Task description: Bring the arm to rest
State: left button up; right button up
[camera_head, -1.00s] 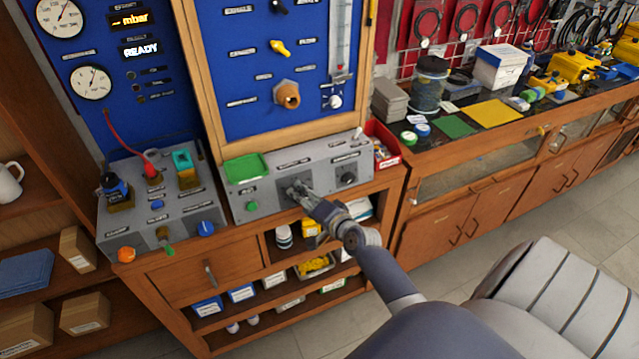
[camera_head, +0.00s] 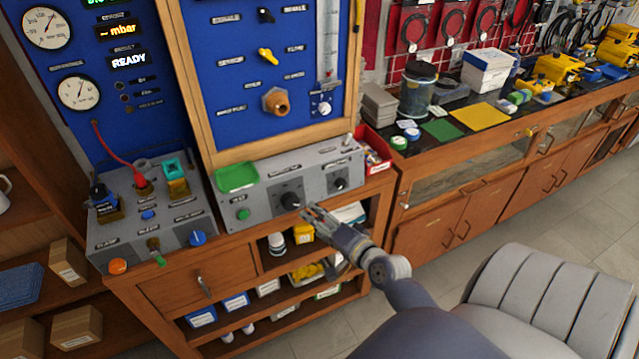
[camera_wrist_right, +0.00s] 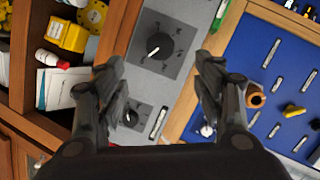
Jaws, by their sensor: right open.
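My right gripper (camera_head: 314,217) is in front of the grey control panel on the wooden cabinet, just to the right of and below a black rotary knob (camera_head: 291,200). In the right wrist view the gripper (camera_wrist_right: 160,75) is open, its two fingers apart with nothing between them. The black knob (camera_wrist_right: 153,47) with a white pointer shows beyond the fingertips, apart from them. A smaller black knob (camera_wrist_right: 130,116) is near the left finger. My left gripper is not in either view.
A green tray (camera_head: 237,177) sits on top of the grey panel (camera_head: 262,208). A red bin (camera_head: 375,150) stands at its right end. Shelves with boxes and bottles (camera_head: 276,244) are below. A blue gauge board (camera_head: 268,85) rises behind. A side bench (camera_head: 480,150) is at right.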

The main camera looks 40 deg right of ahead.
jog(key=s+a+f+n+g+b, duration=0.1)
jog(key=s+a+f+n+g, duration=0.2)
jog(key=f, duration=0.8)
jog(key=s+a+f+n+g+b, duration=0.15)
jog(key=s+f, duration=0.45)
jog(key=f, duration=0.6)
jog(key=s+a+f+n+g+b, duration=0.1)
jog(key=s+a+f+n+g, duration=0.2)
jog(key=f, duration=0.8)
jog(key=s+a+f+n+g+b, duration=0.1)
jog(key=s+a+f+n+g, duration=0.1)
jog(key=s+f, duration=0.4)
jog(key=s+a+f+n+g+b, duration=0.1)
jog(key=s+f+n, duration=0.3)
jog(key=s, duration=0.9)
jog(key=s+a+f+n+g+b, duration=0.1)
jog(key=s+a+f+n+g, duration=0.2)
jog(key=s+f, duration=0.5)
jog(key=shift+s+a+f+y, duration=0.15)
jog(key=shift+s+f+y, duration=0.2)
jog(key=shift+s, duration=0.4)
